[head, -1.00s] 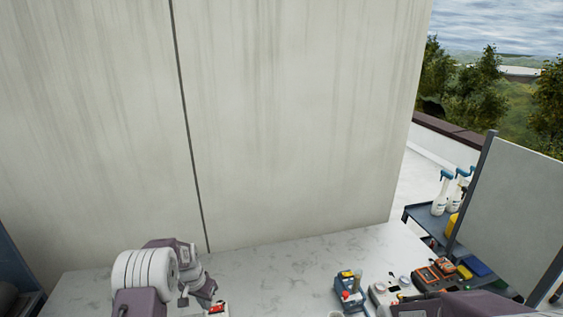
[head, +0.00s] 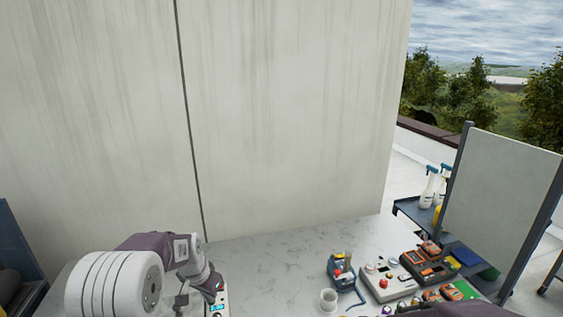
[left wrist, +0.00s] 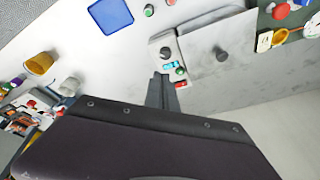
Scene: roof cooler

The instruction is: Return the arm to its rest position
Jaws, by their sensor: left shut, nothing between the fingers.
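My left arm comes in from the lower left in the head view, and its left gripper (head: 183,301) points down over the worktop, small and partly cut off. In the left wrist view the dark fingers of the left gripper (left wrist: 163,92) are together with nothing between them. Their tips lie close to a small pale control box (left wrist: 156,53) with a lit display and a green button. The box also shows in the head view (head: 217,302), just right of the gripper. I cannot tell whether they touch. A purple part of my right arm shows at the bottom right; its gripper is out of view.
The marble-patterned worktop (head: 275,252) is clear in the middle. To its right are a pale button box (head: 388,284), an orange-and-black device (head: 430,266), a white cup (head: 328,299) and other small items. A grey upright panel (head: 505,205) stands at the right.

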